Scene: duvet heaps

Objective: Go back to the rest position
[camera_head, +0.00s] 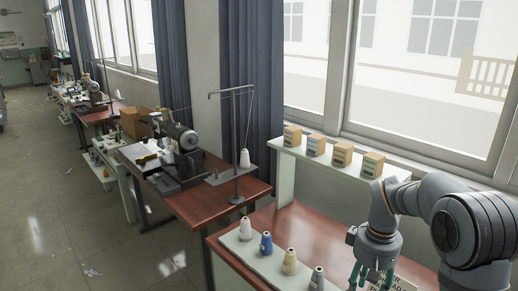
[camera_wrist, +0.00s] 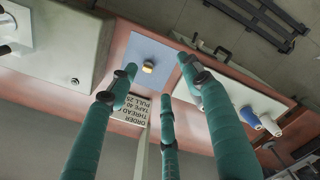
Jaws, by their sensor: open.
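My gripper (camera_head: 372,275) hangs over the right end of the near brown table (camera_head: 300,232), with its teal fingers pointing down. In the wrist view my gripper (camera_wrist: 160,88) has its fingers spread, with nothing held between them. Beyond the fingers, a small yellow-topped object (camera_wrist: 148,67) sits on a grey-blue plate (camera_wrist: 168,52), apart from the fingers. A printed order card (camera_head: 400,284) stands near the gripper; it also shows in the wrist view (camera_wrist: 130,108), partly behind a finger.
Several thread cones, among them a blue one (camera_head: 266,245) and a cream one (camera_head: 290,262), stand on a white board (camera_head: 235,246) left of my gripper. A raised white shelf (camera_head: 290,151) behind holds several small boxes. A sewing machine (camera_head: 180,140) stands on the farther table.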

